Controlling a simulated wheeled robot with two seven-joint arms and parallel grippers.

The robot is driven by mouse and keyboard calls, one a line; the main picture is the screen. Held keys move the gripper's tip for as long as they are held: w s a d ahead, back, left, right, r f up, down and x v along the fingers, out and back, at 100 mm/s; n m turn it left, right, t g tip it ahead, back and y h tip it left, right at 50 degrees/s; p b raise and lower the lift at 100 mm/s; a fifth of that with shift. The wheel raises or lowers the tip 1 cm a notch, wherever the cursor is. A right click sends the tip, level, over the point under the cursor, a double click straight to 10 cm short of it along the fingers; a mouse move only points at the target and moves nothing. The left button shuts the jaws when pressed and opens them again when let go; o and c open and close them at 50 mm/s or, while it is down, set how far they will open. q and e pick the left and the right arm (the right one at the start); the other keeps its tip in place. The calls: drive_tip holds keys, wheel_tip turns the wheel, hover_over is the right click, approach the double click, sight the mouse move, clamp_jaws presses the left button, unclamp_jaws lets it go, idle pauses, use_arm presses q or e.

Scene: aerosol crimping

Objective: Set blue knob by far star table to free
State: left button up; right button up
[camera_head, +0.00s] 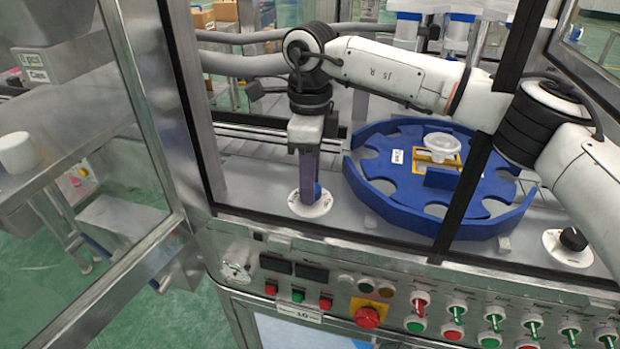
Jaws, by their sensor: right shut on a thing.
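The blue knob (318,190) sits on a round white dial plate (312,209) on the metal deck, left of the blue star table (385,203). My right arm comes in from the right, and my right gripper (308,188) points straight down, shut on the blue knob. The fingers hide most of the knob, so its pointing direction cannot be told. The dial's markings are too small to read. My left gripper is not in view.
A black knob (572,239) on a white plate is at the right. A dark frame post crosses in front of the star table. The front panel has a red button (367,317) and several green switches. An open glass door (100,190) stands at the left.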

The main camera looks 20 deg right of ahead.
idle(0.4)
drive_tip(key=o, duration=1.1)
drive_tip(key=shift+c, duration=0.2)
wheel_tip(320, 180, up, 10)
drive_tip(key=shift+r+b, duration=0.2)
drive_tip(key=shift+b, duration=0.2)
